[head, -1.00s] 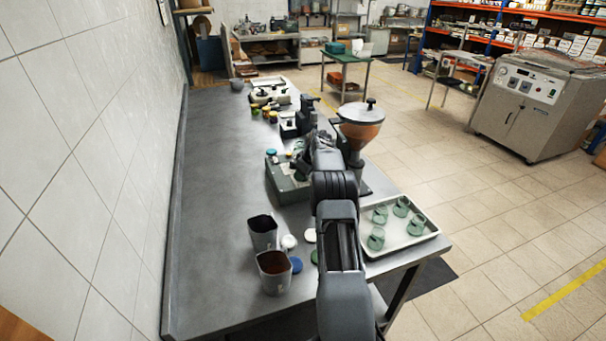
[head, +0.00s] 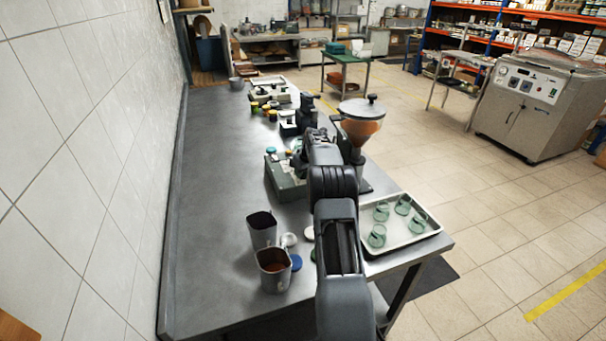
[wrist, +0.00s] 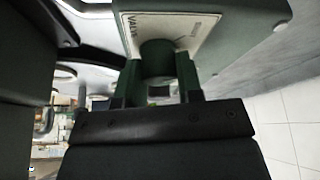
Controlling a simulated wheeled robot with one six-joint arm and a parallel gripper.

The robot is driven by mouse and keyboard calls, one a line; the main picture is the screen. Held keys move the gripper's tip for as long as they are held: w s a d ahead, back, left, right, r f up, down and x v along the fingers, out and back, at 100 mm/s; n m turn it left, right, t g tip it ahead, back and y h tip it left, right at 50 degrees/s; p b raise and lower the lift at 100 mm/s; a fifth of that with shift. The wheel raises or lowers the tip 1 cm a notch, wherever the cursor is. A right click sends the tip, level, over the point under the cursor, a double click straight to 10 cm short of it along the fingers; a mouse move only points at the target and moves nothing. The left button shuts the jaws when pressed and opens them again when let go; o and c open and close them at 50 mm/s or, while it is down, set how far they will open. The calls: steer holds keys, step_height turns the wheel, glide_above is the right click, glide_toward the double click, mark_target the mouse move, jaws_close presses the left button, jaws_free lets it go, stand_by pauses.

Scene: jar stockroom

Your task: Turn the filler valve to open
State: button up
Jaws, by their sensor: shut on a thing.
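In the wrist view, a green housing carries a pale plate (wrist: 185,32) marked VALVE. A dark green valve knob (wrist: 157,57) stands out from this plate. My gripper (wrist: 158,75) has a finger on either side of the knob and is shut on it. The knob's turn angle is hard to read. In the head view, the filler funnel (head: 362,127) with amber contents stands right of my arm. A green box (head: 286,180) is left of my arm. My arm hides the gripper and the knob there.
A pale tray (head: 396,247) with several glass jars sits at the bench's front right. The left strip of the bench (head: 215,190) is clear, along a tiled wall.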

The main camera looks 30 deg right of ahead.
steer(key=m+h, duration=0.1)
steer(key=m, duration=0.1)
steer(key=shift+a+m, duration=0.1)
steer(key=shift+m, duration=0.3)
steer(key=m, duration=0.2)
steer(key=m+g+h, duration=0.1)
steer(key=m, duration=0.1)
steer(key=shift+h+b, duration=0.3)
steer(key=shift+b, duration=0.05)
steer(key=m+g+h, duration=0.1)
steer(key=m, duration=0.2)
steer(key=shift+m, duration=0.4)
steer(key=shift+m+g+h, duration=0.3)
steer(key=shift+m+g, duration=0.2)
steer(key=shift+m, duration=1.1)
steer(key=o, duration=0.9)
